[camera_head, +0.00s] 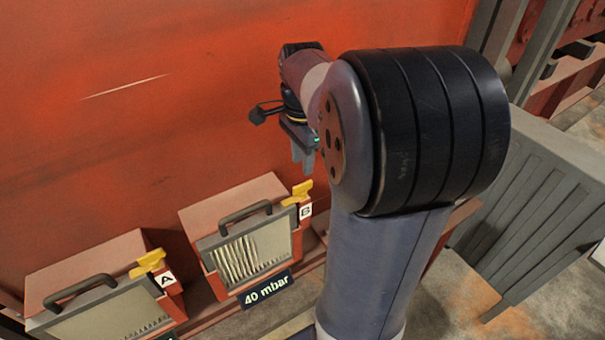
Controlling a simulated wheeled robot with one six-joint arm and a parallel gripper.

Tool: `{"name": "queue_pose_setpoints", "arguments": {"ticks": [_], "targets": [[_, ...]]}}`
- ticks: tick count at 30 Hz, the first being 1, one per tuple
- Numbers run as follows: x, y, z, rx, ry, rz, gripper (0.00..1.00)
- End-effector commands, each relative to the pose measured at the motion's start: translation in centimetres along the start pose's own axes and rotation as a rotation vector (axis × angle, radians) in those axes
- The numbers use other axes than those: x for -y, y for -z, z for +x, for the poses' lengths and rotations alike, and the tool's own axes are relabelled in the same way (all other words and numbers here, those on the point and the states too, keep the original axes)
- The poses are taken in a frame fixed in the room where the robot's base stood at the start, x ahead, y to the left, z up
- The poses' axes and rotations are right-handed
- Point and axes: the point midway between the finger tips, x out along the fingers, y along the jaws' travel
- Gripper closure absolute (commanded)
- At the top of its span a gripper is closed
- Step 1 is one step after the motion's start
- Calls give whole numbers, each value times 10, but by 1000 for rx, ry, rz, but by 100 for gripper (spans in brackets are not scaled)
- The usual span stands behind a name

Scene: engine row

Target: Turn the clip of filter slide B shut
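Filter slide B (211,258) sits in a red box to the left of my arm. It has a grey frame, pale pleats and a dark handle (246,217). Its yellow clip (297,193) is at the box's top right corner, just above the white B label (306,211). My gripper (302,160) hangs above and slightly behind the clip in the picture, apart from it. Its grey fingers point down and overlap in this view, so their opening cannot be made out. Nothing is seen held.
Filter slide A (95,318) with its yellow clip (149,263) stands to the left. A "40 mbar" sign (266,289) is below slide B. A red wall (120,130) rises behind. A grey ribbed panel (535,200) stands at the right. My arm covers the middle.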

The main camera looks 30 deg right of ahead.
Motion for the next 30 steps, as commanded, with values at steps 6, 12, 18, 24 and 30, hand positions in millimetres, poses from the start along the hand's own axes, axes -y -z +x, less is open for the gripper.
{"name": "queue_pose_setpoints", "arguments": {"ticks": [6, 12, 18, 24, 30], "targets": [[0, 0, -28, -1, 2, 0, 70], [0, 0, -33, 0, 0, 0, 70], [0, 0, -32, 0, 0, 0, 70], [0, 0, -19, 1, -3, 0, 70], [-1, 0, 16, 2, -6, 0, 70]]}}
